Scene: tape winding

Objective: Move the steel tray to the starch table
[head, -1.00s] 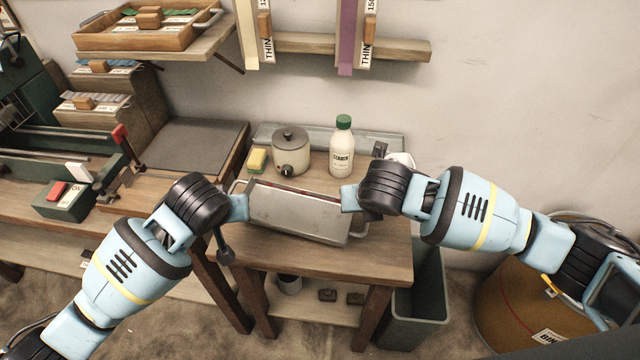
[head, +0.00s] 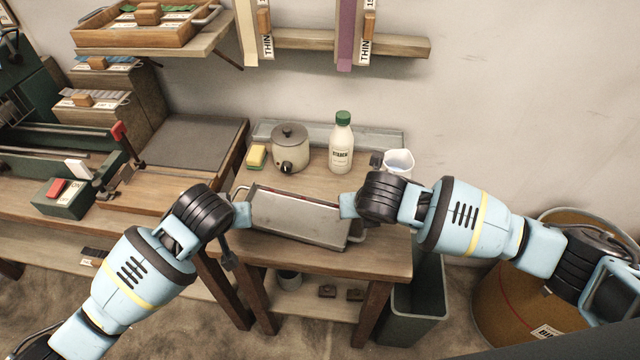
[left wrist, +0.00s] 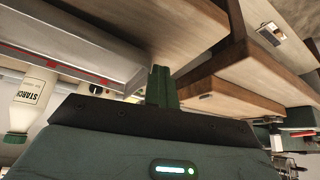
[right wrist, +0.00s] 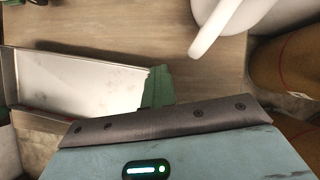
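The steel tray (head: 300,221) is a long, shallow grey tray, at or just above the wooden top of the small starch table (head: 375,262); I cannot tell if it touches. It slants down to the right in the head view. My left gripper (head: 243,213) is shut at its left end, my right gripper (head: 347,206) at its right end. The tray also shows beside the fingers in the left wrist view (left wrist: 60,42) and the right wrist view (right wrist: 85,82). The fingertips' contact is partly hidden. The starch bottle (head: 341,148), white with a green cap, stands behind the tray.
A lidded pot (head: 290,150), a yellow-green sponge (head: 257,157) and a white jug (head: 399,163) stand on the table behind the tray. The left bench (head: 150,192) adjoins it. A green bin (head: 420,290) stands at the right. Strips hang from a wall rail (head: 400,47).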

